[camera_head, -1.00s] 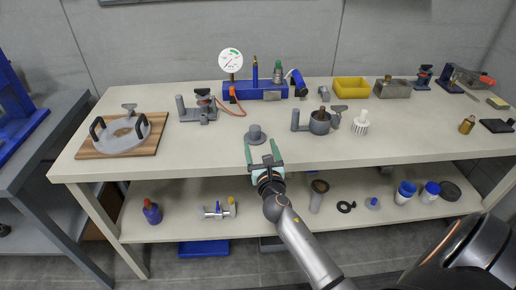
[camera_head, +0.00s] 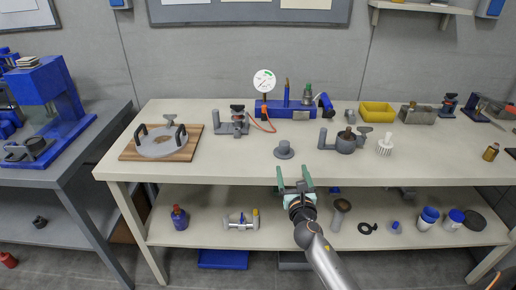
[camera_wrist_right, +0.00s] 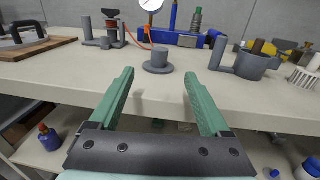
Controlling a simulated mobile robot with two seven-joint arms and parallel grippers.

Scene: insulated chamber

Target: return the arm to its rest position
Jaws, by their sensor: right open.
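My right gripper (camera_head: 295,182) is open and empty, its two green fingers pointing at the front edge of the beige workbench (camera_head: 230,174). In the right wrist view the fingers (camera_wrist_right: 158,92) are spread wide with nothing between them. A small grey flanged plug (camera_head: 284,150) stands on the bench just beyond the fingertips, apart from them. It also shows in the right wrist view (camera_wrist_right: 158,62). My left gripper does not show in either view.
A grey mortar-like pot (camera_head: 346,143) and a white ribbed part (camera_head: 385,146) stand to the right. A wooden board (camera_head: 187,146) lies left. A blue gauge stand (camera_head: 275,109) and a yellow bin (camera_head: 378,114) stand behind. The lower shelf (camera_head: 200,226) holds several items.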

